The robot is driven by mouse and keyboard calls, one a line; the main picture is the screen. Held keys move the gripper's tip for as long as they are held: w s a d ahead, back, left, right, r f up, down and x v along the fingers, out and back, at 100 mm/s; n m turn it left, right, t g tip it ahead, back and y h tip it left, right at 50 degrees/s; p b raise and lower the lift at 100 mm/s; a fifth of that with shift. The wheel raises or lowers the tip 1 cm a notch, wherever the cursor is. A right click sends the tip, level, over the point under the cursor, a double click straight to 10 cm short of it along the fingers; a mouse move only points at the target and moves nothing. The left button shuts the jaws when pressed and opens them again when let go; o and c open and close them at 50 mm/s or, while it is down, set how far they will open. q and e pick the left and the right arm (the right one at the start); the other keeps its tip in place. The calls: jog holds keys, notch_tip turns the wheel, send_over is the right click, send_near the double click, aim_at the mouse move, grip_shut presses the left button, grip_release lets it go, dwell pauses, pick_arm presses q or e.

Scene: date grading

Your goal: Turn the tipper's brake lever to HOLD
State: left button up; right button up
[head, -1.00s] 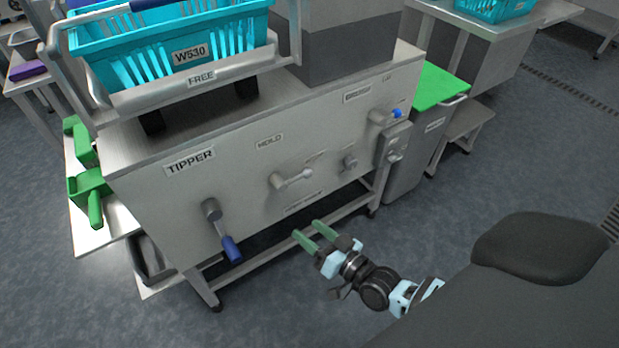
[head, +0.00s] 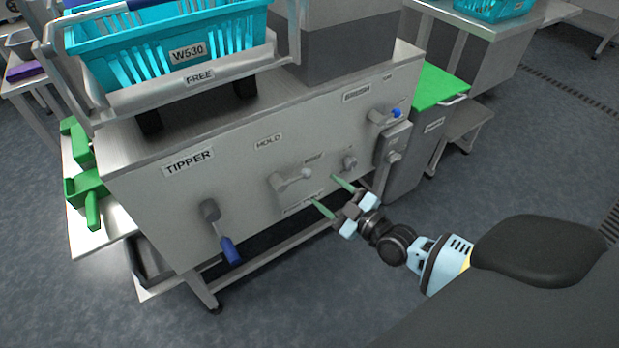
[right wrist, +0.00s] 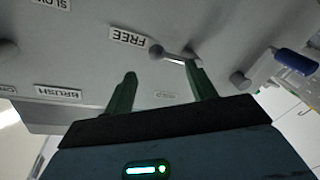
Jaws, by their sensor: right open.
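The brake lever (head: 292,177) is a short silver lever on the front panel of the cabinet marked TIPPER. Its arm points right, toward a small plate, and the HOLD plate (head: 268,142) is above its hub. In the right wrist view, which is upside down, the lever (right wrist: 172,54) has its round end beside the FREE plate (right wrist: 128,37). My right gripper (head: 323,190) is open and empty, just right of and below the lever in the head view. In the wrist view one fingertip overlaps the lever's hub end; contact cannot be told. My left gripper is not in view.
A blue-handled lever (head: 228,248) hangs at the panel's left. A small knob (head: 349,162) and a blue-tipped valve (head: 396,114) are to the right. A turquoise crate (head: 165,50) marked W530 sits in the cradle above. A green-lidded bin (head: 437,88) stands beyond the panel.

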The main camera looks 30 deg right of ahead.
aim_at(308, 178)
jog(key=b+x, duration=0.1)
jog(key=x, duration=0.6)
jog(key=shift+b, duration=0.3)
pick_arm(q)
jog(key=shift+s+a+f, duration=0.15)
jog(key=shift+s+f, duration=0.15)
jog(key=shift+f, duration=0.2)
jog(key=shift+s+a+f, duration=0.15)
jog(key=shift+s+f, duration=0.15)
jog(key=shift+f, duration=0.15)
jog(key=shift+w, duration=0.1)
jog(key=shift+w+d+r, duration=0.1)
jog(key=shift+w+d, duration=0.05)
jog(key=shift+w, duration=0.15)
pick_arm(e)
grip_shut()
